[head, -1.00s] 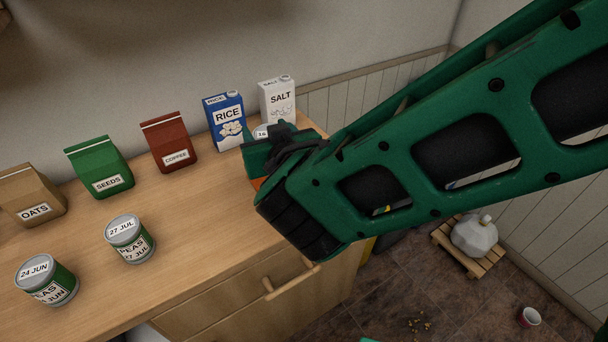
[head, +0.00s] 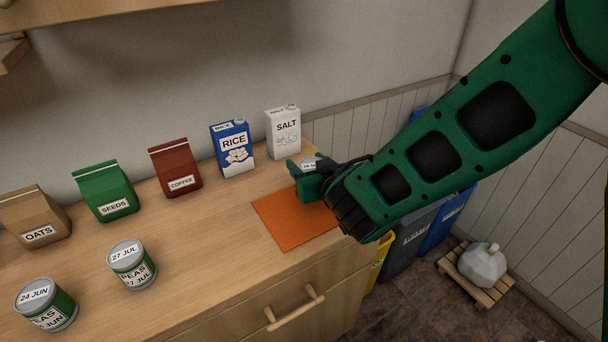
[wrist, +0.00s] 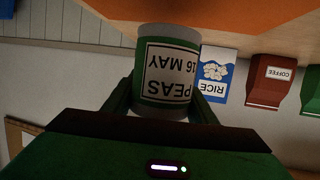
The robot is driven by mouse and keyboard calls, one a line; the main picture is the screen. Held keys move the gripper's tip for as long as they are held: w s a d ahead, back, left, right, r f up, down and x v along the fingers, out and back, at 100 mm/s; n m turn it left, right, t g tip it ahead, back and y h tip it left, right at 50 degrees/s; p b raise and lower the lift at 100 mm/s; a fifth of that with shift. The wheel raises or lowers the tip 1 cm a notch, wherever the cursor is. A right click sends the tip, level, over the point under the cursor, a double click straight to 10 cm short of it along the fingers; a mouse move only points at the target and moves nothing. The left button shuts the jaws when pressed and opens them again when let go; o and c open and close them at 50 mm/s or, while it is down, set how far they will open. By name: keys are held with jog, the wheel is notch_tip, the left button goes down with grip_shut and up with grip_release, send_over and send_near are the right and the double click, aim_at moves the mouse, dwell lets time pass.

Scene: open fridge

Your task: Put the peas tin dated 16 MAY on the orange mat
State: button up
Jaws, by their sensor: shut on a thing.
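The peas tin dated 16 MAY (wrist: 168,70) is in my gripper (wrist: 165,105); its label reads upside down in the wrist view. In the head view only the tin's pale lid (head: 311,163) shows above my gripper (head: 312,182), which hides the rest. My gripper is shut on the tin, which looks upright. The orange mat (head: 292,224) lies on the wooden counter, and the tin is over its back right part. The mat also shows in the wrist view (wrist: 250,15). I cannot tell whether the tin touches the mat.
Rice (head: 233,148) and salt (head: 283,135) cartons stand behind the mat. Coffee (head: 174,167), seeds (head: 104,192) and oats (head: 36,217) bags stand to the left. Peas tins dated 27 JUL (head: 133,266) and 24 JUN (head: 47,305) stand at front left. The mat's front left is bare.

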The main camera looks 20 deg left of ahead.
jog(key=shift+f, duration=1.8)
jog(key=shift+f, duration=0.1)
jog(key=o, duration=1.4)
